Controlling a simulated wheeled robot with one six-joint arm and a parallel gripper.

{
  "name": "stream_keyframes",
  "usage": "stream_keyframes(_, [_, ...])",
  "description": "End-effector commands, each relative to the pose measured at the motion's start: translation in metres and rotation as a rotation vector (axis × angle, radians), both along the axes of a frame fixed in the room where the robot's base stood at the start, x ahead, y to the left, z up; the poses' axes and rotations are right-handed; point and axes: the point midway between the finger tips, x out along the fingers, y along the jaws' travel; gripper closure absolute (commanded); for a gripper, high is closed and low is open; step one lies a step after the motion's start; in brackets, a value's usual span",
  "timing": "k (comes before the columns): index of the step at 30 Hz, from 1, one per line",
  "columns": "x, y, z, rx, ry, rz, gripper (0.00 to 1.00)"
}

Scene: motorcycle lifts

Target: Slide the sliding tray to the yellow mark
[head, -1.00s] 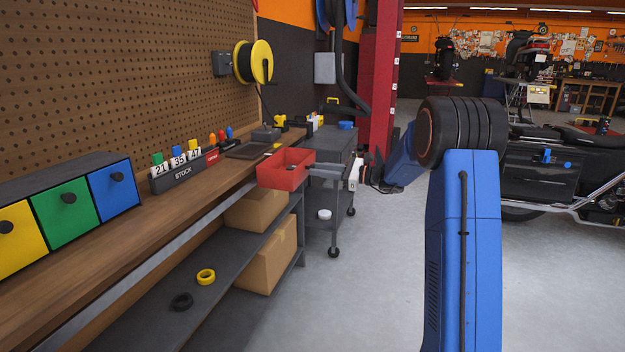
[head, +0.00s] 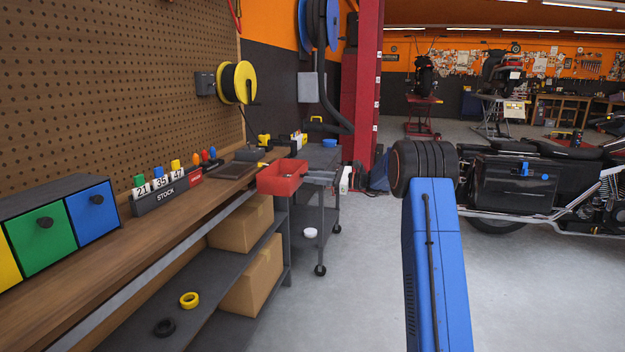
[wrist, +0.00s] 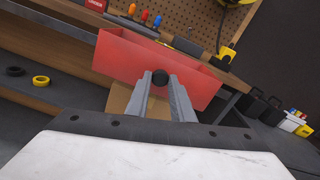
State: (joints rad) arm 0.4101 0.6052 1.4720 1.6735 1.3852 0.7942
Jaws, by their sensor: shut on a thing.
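The sliding tray (head: 282,182) is a red open box at the front edge of the wooden bench, near its far end. In the wrist view, the tray (wrist: 125,58) fills the upper middle, with a round black knob (wrist: 160,77) on its near face. My gripper (wrist: 160,88) is shut on this knob. In the head view, my gripper (head: 312,177) reaches the tray from the right. A small yellow patch (head: 263,164), possibly the yellow mark, shows on the bench just behind the tray.
The stock holder (head: 165,195) and coloured drawers (head: 45,230) stand on the bench. Cardboard boxes (head: 250,280) sit on shelves below. A dark cart (head: 318,215) stands beyond the bench end. A motorcycle (head: 510,185) is at right; floor between is clear.

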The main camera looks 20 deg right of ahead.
Motion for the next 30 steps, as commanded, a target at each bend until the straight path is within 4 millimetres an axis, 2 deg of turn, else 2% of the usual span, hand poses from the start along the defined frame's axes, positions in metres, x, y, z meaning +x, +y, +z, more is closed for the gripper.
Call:
stream_keyframes(4, [0.003,-0.004,0.002,0.0,-0.004,-0.014,1.0])
stream_keyframes(5, [0.003,-0.004,0.002,0.0,-0.004,-0.014,0.77])
stream_keyframes(7, [0.003,-0.004,0.002,0.001,-0.003,-0.014,0.6])
stream_keyframes(16, [0.002,-0.003,0.001,0.0,-0.002,-0.009,0.6])
stream_keyframes(20, [-0.003,-0.009,0.001,0.0,-0.002,-0.009,0.6])
stream_keyframes(23, [-0.01,-0.019,0.001,0.0,-0.002,-0.009,0.6])
stream_keyframes(30, [-0.037,-0.057,0.001,0.0,-0.003,-0.011,0.6])
